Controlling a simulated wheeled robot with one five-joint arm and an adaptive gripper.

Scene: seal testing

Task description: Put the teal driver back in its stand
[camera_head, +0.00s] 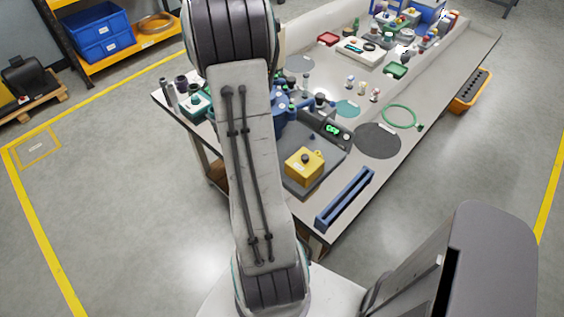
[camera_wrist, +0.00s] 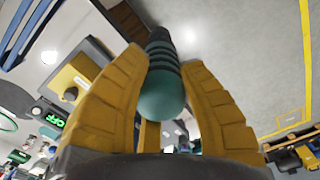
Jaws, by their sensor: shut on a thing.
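The teal driver (camera_wrist: 162,97) is between the yellow fingers of my gripper (camera_wrist: 163,62) in the wrist view. Its rounded teal end faces the camera, and its dark banded part points away toward the floor. My gripper is shut on it. In the head view my arm hides the gripper and the driver. A teal block (camera_head: 198,106) with dark upright pieces beside it sits at the left end of the bench; it may be the stand, but it is too small to tell.
The bench (camera_head: 300,222) carries a yellow block (camera_head: 304,166) on a grey device with a green display (camera_head: 332,129). A blue slotted rail (camera_head: 345,198) lies along the near edge. A dark round mat (camera_head: 377,140) and a green ring (camera_head: 399,116) lie to the right.

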